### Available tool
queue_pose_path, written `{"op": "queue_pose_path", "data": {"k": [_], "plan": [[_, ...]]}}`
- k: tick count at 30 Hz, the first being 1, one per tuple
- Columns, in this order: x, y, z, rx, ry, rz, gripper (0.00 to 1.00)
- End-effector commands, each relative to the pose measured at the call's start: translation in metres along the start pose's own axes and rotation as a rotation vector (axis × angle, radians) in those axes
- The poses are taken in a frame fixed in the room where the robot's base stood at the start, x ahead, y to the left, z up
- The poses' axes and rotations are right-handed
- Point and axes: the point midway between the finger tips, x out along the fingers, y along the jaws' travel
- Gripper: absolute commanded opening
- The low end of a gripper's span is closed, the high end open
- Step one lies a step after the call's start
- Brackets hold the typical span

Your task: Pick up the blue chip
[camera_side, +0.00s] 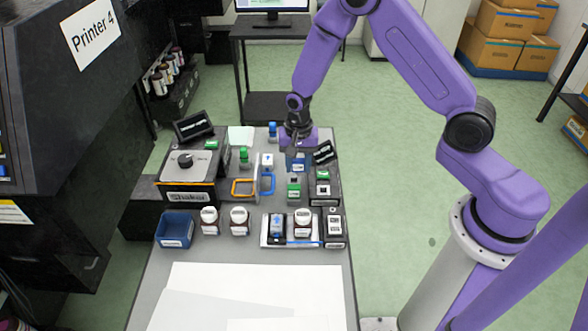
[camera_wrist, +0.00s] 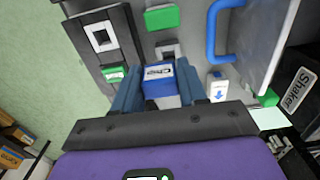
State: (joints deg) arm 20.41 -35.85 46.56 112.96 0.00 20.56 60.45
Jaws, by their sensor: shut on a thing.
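The blue chip (camera_wrist: 158,72) is a small blue block with a white label reading "Chip". In the wrist view it sits between the two blue-grey fingers of my gripper (camera_wrist: 159,88), which are shut on its sides. In the side view my gripper (camera_side: 297,150) points down over the back right part of the table, and the chip shows only as a small blue patch below it. I cannot tell whether the chip is clear of the surface beneath it.
Green chips (camera_wrist: 162,17) and dark holders (camera_side: 323,190) stand close by. Ink bottles (camera_side: 239,221) and a blue bin (camera_side: 175,229) are nearer the front. White sheets (camera_side: 250,290) cover the table's front.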

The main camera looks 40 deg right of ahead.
Motion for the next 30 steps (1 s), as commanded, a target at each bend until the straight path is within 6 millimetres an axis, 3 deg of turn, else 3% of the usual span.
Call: {"op": "queue_pose_path", "data": {"k": [8,19,30], "plan": [[-0.047,0.03,0.025,-0.001,0.002,-0.004,0.13],[-0.074,0.081,0.067,-0.001,0.001,-0.003,0.13],[-0.087,0.097,0.08,0.0,0.002,-0.003,0.13]]}}
